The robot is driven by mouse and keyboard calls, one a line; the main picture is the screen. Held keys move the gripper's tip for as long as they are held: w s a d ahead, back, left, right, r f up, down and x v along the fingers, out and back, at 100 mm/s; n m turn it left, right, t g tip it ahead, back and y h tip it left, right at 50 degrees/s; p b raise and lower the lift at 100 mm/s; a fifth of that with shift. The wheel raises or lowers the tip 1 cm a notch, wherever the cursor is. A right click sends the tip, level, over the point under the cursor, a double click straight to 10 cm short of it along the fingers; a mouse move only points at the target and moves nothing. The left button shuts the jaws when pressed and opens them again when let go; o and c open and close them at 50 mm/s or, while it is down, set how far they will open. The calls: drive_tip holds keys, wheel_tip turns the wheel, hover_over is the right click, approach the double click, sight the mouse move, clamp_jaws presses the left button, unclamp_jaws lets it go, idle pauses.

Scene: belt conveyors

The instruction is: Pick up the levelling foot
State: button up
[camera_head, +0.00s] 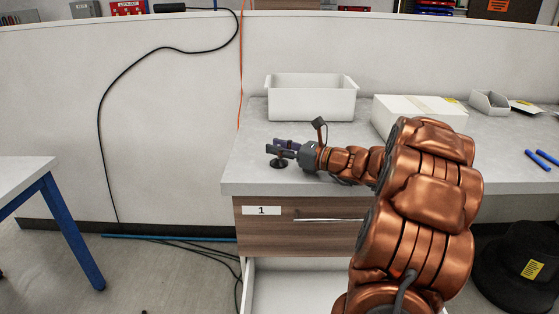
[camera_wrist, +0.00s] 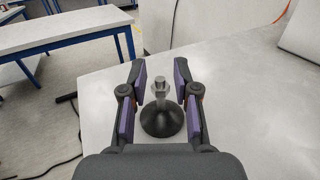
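The levelling foot (camera_wrist: 162,118) stands upright on the grey worktop, with a round black base and a metal stud with a nut on top. In the wrist view it is between the two purple-padded fingers of my gripper (camera_wrist: 160,86), with a gap visible on both sides of the stud. My gripper is open. In the head view my gripper (camera_head: 272,152) is low over the worktop near its left edge, and the black base of the levelling foot (camera_head: 278,163) shows just below the fingers. The stud is mostly hidden there by the fingers.
A white open bin (camera_head: 311,103) stands behind my gripper, and a white box (camera_head: 420,112) lies to its right. A smaller grey tray (camera_head: 489,102) and blue pens (camera_head: 542,158) are further right. The worktop's left edge (camera_head: 229,165) is close to my gripper.

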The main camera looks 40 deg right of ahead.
clamp_jaws()
idle(0.3)
